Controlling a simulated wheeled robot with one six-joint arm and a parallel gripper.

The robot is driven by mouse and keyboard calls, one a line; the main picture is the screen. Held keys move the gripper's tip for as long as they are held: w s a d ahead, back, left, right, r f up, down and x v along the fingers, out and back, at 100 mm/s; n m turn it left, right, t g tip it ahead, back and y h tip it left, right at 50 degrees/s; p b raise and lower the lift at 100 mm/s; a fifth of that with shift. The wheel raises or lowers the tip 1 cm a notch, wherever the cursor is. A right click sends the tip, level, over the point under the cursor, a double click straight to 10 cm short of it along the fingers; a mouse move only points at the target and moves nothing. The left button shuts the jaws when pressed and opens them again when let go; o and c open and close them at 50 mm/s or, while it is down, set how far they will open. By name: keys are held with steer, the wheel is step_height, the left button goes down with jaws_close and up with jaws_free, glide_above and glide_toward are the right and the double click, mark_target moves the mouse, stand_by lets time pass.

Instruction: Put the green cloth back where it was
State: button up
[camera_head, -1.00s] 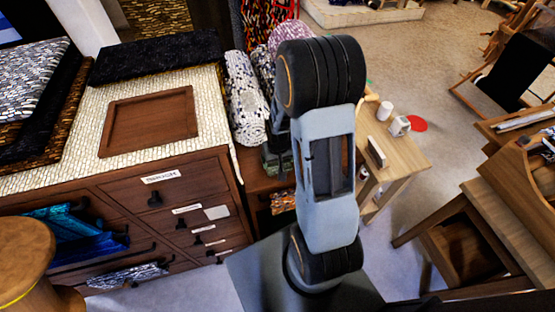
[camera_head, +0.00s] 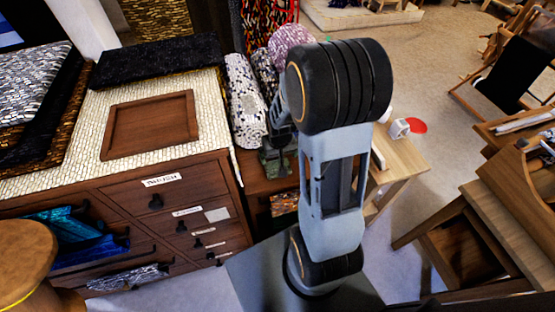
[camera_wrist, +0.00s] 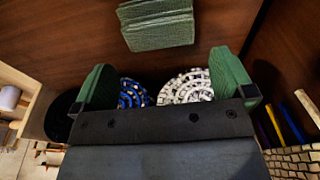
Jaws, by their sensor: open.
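The green cloth (camera_wrist: 157,26) lies folded on a brown wooden surface at the top of the wrist view. My gripper (camera_wrist: 163,84) is open, with one green finger on each side of the view. The cloth lies beyond the fingertips, roughly centred between them and apart from both; nothing is between the fingers. In the head view my gripper (camera_head: 276,160) is small and partly hidden by my own arm, low beside the rolled rugs. I cannot make out the cloth in that view.
Rolled rugs (camera_head: 245,100) stand beside the drawer cabinet (camera_head: 170,190); rolled ends (camera_wrist: 188,88) show behind my gripper. A wooden tray (camera_head: 150,124) lies on the cabinet top. A light wooden table (camera_head: 405,160) stands to the right, with open floor beyond.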

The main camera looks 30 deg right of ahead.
steer(key=s+a+r+n+t, duration=0.1)
steer(key=s+a+r, duration=0.3)
steer(key=r, duration=0.5)
steer(key=s+a+r+n+t, duration=0.1)
steer(key=s+a+r, duration=0.3)
steer(key=r, duration=0.4)
steer(key=shift+s+a+r+n+y, duration=0.2)
steer(key=shift+s+r+n+y, duration=0.15)
steer(key=shift+s, duration=0.35)
